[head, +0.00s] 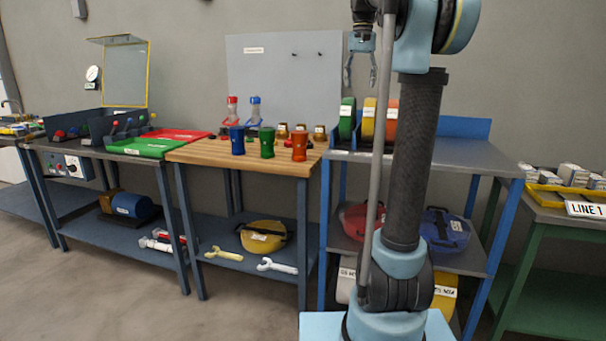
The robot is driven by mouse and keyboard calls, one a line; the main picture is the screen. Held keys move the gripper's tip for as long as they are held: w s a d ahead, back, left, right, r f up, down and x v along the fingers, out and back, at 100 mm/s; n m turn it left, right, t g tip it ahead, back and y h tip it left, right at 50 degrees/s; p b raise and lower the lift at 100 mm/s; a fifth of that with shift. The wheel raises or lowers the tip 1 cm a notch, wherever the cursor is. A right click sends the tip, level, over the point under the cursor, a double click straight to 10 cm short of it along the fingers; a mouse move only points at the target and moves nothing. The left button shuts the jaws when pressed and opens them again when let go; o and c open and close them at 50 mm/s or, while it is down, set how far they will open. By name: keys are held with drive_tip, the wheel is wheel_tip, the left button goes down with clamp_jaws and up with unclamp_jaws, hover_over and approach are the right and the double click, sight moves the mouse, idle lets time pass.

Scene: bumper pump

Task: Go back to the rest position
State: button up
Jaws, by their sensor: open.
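My gripper (360,70) hangs at the upper middle of the head view, above the right part of the workbenches. Its two thin fingers point down and are apart, with nothing between them. A grey rod of my arm passes close to the right finger and partly covers that area. My arm stands upright in front of the blue-framed shelf unit (469,160). The wooden bench (205,154) is to the left of my arm. On it stand a blue cup-like part (237,140), a green one (267,142) and an orange one (300,145), apart from my gripper.
Green, yellow and orange discs (368,119) stand upright on the shelf unit, partly behind my arm. A grey pegboard (285,80) rises behind the wooden bench. A green tray (140,147) and red tray (180,134) lie to the left. The floor (130,290) at front left is clear.

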drive_tip(key=s+f+n, duration=0.1)
drive_tip(key=s+f, duration=1)
drive_tip(key=f, duration=0.3)
drive_tip(key=s+f+n+t, duration=0.1)
drive_tip(key=s+f, duration=1)
drive_tip(key=f, duration=0.4)
drive_tip(key=s+f+n+t, duration=0.1)
drive_tip(key=s+f, duration=1)
drive_tip(key=f, duration=0.3)
drive_tip(key=shift+s+a+f+n, duration=0.2)
drive_tip(key=shift+s+f+n, duration=0.1)
drive_tip(key=shift+n, duration=0.1)
